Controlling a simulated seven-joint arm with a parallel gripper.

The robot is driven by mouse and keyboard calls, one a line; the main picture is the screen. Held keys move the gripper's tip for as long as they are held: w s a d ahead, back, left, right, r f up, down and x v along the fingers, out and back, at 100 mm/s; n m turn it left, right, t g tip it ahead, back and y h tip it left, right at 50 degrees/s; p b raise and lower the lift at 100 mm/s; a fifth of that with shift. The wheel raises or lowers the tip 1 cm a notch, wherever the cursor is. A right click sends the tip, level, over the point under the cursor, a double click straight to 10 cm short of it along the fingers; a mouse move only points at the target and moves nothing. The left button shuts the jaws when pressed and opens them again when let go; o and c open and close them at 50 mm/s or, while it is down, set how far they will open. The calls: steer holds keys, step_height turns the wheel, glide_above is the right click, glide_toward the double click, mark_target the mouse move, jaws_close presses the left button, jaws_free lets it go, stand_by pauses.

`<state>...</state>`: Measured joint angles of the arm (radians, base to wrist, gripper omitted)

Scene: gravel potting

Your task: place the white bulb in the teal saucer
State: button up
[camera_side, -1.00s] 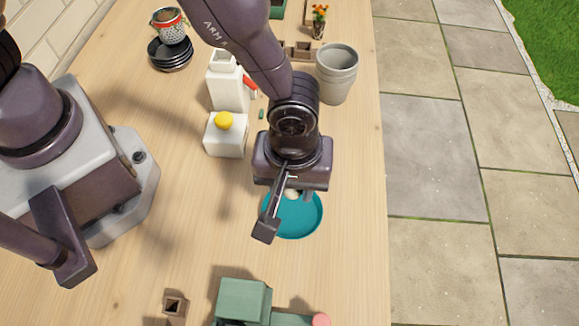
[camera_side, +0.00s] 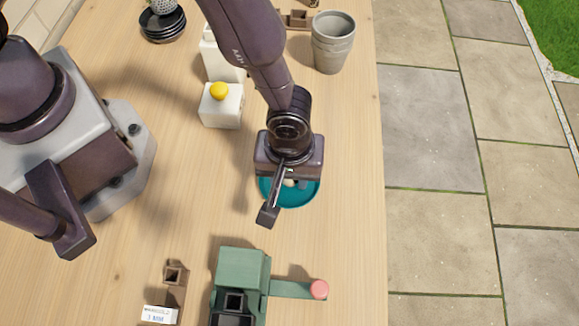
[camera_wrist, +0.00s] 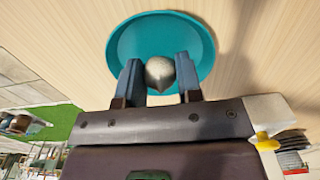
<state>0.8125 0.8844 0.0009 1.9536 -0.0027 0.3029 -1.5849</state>
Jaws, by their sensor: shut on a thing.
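The white bulb (camera_wrist: 160,72) is pale and rounded with a short point, held between the two fingers of my gripper (camera_wrist: 158,78). The teal saucer (camera_wrist: 125,28) is a shallow round dish beneath the fingers in the wrist view. In the side view the teal saucer (camera_side: 297,203) lies on the table, its far part hidden by my gripper (camera_side: 290,184). The bulb shows there only as a small pale patch between the fingers. I cannot tell whether the bulb touches the saucer.
A grey pot (camera_side: 333,45) stands at the back right. A green device with a pink-ended arm (camera_side: 243,268) is at the front. The table around the saucer is clear.

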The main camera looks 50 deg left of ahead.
steer(key=o, duration=1)
step_height(320, 180, up, 7)
steer(key=shift+r, duration=0.1)
stand_by(0.4)
